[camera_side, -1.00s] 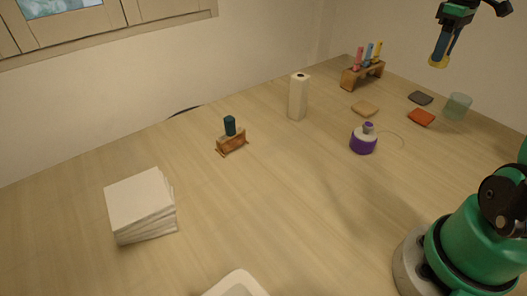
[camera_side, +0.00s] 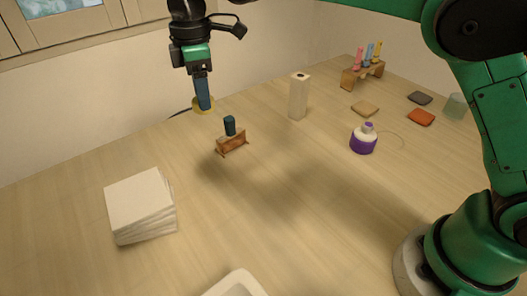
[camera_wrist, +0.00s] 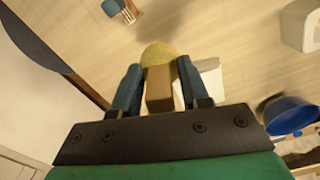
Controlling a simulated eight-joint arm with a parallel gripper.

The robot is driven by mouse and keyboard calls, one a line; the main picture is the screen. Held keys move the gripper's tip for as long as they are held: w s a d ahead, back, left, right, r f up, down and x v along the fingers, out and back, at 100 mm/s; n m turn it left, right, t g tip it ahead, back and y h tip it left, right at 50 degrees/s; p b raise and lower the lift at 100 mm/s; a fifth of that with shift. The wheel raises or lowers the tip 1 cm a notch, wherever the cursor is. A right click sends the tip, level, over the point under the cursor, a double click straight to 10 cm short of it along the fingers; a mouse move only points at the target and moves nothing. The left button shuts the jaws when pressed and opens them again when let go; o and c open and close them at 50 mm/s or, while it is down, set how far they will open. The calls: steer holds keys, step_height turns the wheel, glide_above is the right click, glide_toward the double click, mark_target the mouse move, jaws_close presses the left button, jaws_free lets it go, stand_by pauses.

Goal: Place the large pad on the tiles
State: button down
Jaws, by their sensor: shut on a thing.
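The large pad (camera_side: 203,105) is a round yellow pad, and my gripper (camera_side: 203,92) is shut on it. In the wrist view the pad (camera_wrist: 159,54) shows beyond the fingertips, and its brown block-shaped grip (camera_wrist: 159,88) sits between the two blue fingers. The pad hangs in the air, above and left of a small wooden stand in the side view. The tiles (camera_side: 138,200) are a stack of white squares, slightly uneven, at the left of the table. The pad is apart from them. A white thing partly hidden behind the right finger in the wrist view may be this stack.
A wooden stand with a dark blue handle (camera_side: 231,140) is near the pad. A white upright box (camera_side: 299,96), a purple-based bottle (camera_side: 364,139), small flat squares and a rack (camera_side: 362,75) stand to the right. A white tray (camera_side: 237,284) is at the front edge.

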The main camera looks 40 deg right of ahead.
mark_target(161, 200)
steer(key=s+a+f+n, duration=0.2)
steer(key=s+a+n, duration=0.25)
steer(key=a, duration=0.75)
steer(key=shift+m, duration=0.45)
steer(key=f, duration=0.7)
steer(key=shift+s+a+f, duration=0.3)
steer(key=shift+s+f, duration=0.05)
steer(key=shift+s, duration=0.05)
steer(key=shift+c, duration=2.2)
jaws_free()
steer(key=shift+f, duration=0.1)
